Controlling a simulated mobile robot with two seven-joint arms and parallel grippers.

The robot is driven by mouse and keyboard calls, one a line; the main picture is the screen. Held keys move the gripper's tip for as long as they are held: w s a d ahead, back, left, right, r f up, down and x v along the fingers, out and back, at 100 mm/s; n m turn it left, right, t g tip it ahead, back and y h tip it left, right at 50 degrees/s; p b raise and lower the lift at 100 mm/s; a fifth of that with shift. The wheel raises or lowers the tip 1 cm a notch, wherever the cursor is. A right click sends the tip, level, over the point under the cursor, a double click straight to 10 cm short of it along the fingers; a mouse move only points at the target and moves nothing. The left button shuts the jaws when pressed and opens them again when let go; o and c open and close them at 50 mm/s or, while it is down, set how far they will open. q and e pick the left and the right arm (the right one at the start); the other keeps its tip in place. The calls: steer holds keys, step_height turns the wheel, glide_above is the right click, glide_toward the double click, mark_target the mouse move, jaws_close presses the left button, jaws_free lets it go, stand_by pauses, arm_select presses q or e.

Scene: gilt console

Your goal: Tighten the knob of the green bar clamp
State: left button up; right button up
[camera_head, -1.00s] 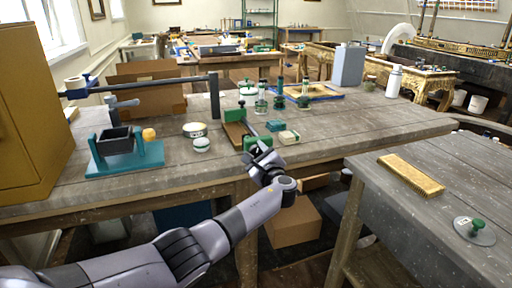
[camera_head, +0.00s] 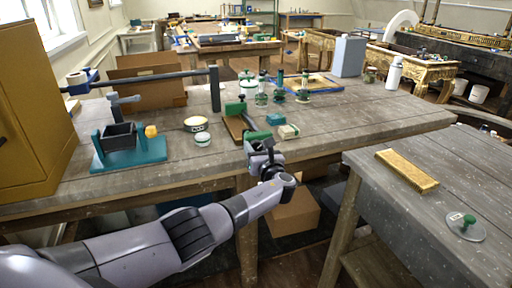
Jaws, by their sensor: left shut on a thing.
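The green bar clamp (camera_head: 237,108) lies on the grey wooden workbench, with green ends and a brown bar or wood piece between them. Its near green end (camera_head: 256,135) is by the bench's front edge. My left gripper (camera_head: 262,147) is at this near end, shut on what looks like the clamp's knob, which the fingers mostly hide. The left arm comes in low from the left, in front of the bench. My right gripper is not in view.
A teal stand with a dark box (camera_head: 130,160) and an orange ball-like thing stand left on the workbench (camera_head: 350,119). A second table (camera_head: 440,220) with a brush-like gilt block (camera_head: 407,171) stands right.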

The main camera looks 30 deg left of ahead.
arm_select(q)
steer(key=shift+s+d+f+m, duration=0.2)
steer(key=shift+f+m, duration=0.1)
steer(key=shift+f, duration=0.15)
steer(key=o, duration=0.9)
steer(key=shift+c, duration=0.2)
steer(key=shift+o, duration=1)
steer(key=shift+r, duration=0.25)
steer(key=v, duration=0.7)
